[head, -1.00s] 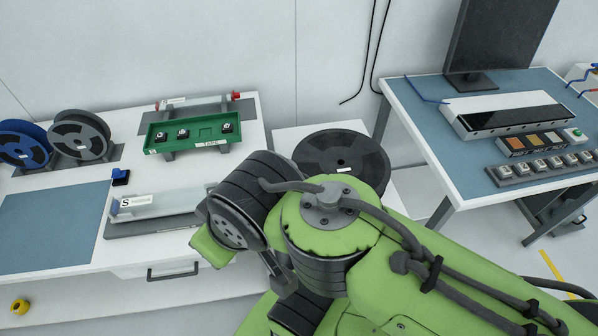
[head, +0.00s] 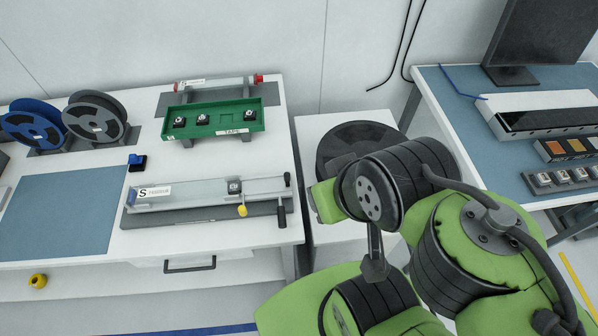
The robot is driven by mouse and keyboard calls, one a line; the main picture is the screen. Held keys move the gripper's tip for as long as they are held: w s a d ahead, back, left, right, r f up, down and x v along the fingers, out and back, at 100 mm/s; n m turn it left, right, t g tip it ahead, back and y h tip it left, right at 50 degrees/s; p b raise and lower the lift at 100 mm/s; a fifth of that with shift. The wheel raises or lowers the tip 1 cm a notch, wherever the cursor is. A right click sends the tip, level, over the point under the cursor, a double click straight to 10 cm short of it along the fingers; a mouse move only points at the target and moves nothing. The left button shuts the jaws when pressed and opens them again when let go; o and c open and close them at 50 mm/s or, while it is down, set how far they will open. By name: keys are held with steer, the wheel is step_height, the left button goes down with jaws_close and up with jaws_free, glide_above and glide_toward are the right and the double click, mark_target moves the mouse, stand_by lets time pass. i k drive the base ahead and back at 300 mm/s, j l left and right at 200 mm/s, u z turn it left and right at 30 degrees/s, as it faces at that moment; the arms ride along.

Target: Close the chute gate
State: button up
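A long grey chute (head: 205,195) with a white label marked "S" lies on the white bench at left in the head view. A small dark part (head: 234,187) sits on it toward its right end. A yellow knob (head: 242,211) hangs at the front near that part. A black upright handle (head: 282,214) stands at the chute's right end. I cannot tell for sure which of these is the gate, or whether it is open. My green arm is at lower right, apart from the chute in the picture. The fingers of my gripper do not show.
A green tray (head: 213,128) with 3 small dark parts stands behind the chute, before a second rail (head: 215,85). A blue reel (head: 30,128) and grey reel (head: 95,120) stand at left. A black reel (head: 345,140) lies behind my arm. The blue mat (head: 65,210) is clear.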

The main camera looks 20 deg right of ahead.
mark_target(242, 209)
steer(key=k+j+u, duration=0.1)
steer(key=j+u, duration=0.25)
steer(key=j, duration=0.3)
steer(key=j+u, duration=0.3)
steer(key=j, duration=0.3)
